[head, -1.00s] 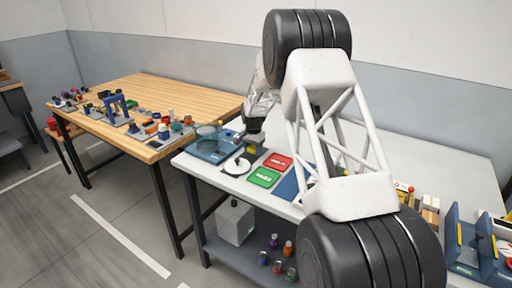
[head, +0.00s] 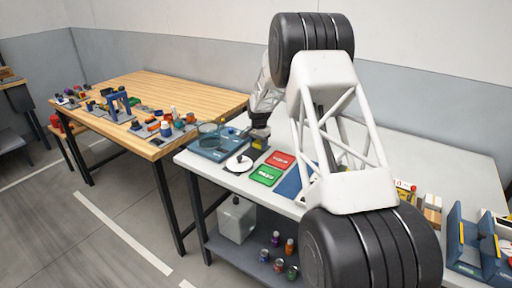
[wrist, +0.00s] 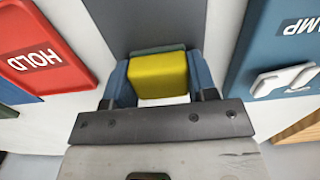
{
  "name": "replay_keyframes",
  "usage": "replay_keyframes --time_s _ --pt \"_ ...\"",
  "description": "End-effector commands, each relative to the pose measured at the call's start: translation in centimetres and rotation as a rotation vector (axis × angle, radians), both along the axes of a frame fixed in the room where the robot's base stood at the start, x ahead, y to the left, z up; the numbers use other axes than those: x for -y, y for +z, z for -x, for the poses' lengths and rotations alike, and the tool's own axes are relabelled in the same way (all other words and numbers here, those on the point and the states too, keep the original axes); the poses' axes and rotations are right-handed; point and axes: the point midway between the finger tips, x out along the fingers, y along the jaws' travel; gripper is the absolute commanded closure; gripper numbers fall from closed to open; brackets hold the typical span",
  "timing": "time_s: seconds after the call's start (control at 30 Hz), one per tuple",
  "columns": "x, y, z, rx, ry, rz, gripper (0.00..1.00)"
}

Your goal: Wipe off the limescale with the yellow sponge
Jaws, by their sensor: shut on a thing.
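My gripper (wrist: 160,82) is shut on the yellow sponge (wrist: 160,76), which sits between its two blue fingers in the wrist view. A thin green layer shows along the sponge's far edge. A dark grey panel (wrist: 145,22) lies beyond the sponge. In the head view my gripper (head: 258,142) is over the white table, right of the blue tray, with a bit of yellow at its tip. I cannot make out any limescale. I cannot tell whether the sponge touches a surface.
A red tray marked HOLD (wrist: 40,50) lies left of the sponge, and a blue tray (wrist: 275,55) lies right. In the head view a green tray (head: 266,175), a white disc (head: 239,163) and a blue basin tray (head: 212,150) are nearby. A wooden table (head: 165,92) stands left.

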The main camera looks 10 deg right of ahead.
Motion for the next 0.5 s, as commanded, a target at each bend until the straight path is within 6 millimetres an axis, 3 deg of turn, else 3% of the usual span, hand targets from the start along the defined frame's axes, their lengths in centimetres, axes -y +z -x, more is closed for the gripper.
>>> replay_keyframes --time_s 0.27,0.4,0.5 --pt "1.9 0.0 -1.8 0.0 -0.001 0.0 0.73" --pt "1.7 2.4 -1.7 0.002 0.0 0.001 0.73" --pt "1.7 3.1 -1.7 0.0 0.0 0.0 0.73"
